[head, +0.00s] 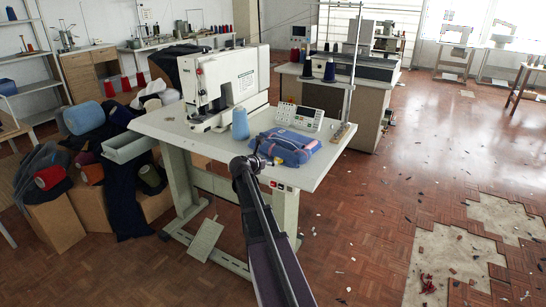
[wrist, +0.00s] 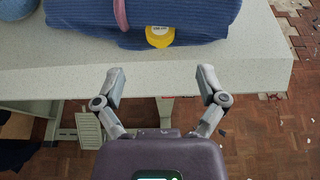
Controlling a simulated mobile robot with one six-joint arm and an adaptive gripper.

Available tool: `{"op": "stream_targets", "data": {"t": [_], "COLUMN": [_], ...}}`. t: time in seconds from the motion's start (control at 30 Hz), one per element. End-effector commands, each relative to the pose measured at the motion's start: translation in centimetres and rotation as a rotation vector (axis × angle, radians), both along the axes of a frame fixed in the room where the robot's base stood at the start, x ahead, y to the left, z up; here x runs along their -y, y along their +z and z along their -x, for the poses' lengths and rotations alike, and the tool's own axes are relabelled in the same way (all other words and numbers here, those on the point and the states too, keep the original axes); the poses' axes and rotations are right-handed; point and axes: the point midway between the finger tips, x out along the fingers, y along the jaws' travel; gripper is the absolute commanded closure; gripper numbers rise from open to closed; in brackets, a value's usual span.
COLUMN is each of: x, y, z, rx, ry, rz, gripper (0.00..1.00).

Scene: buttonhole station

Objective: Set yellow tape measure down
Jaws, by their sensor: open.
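The yellow tape measure (wrist: 160,37) shows in the wrist view at the near edge of a folded blue knit (wrist: 90,35), with a pale label on top. I cannot tell whether it lies on the knit or on the tabletop against it. My gripper (wrist: 161,77) is open and empty, its two fingers spread wide on the near side of the tape measure, apart from it. In the head view my gripper (head: 259,163) is at the table's front edge, beside the blue knit (head: 287,145).
The pale worktable (head: 330,165) carries a sewing machine (head: 225,80), a blue thread cone (head: 240,125) and a control panel (head: 298,116). A pink band (wrist: 121,14) crosses the knit. Bare tabletop lies along the front edge. Boxes and clothes crowd the left; scraps litter the floor.

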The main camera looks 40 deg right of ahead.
Motion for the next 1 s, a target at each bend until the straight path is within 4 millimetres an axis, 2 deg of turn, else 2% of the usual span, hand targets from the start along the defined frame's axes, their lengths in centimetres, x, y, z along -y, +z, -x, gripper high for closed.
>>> {"op": "stream_targets", "data": {"t": [0.1, 0.3, 1.0], "x": [-1.3, -2.0, -2.0], "y": [0.7, 0.9, 0.9], "z": [0.6, 0.8, 0.8], "rx": [0.0, 0.001, 0.001], "ry": [0.001, 0.0, 0.0], "rz": [0.0, 0.0, 0.0], "gripper": [0.09, 0.09, 0.09]}}
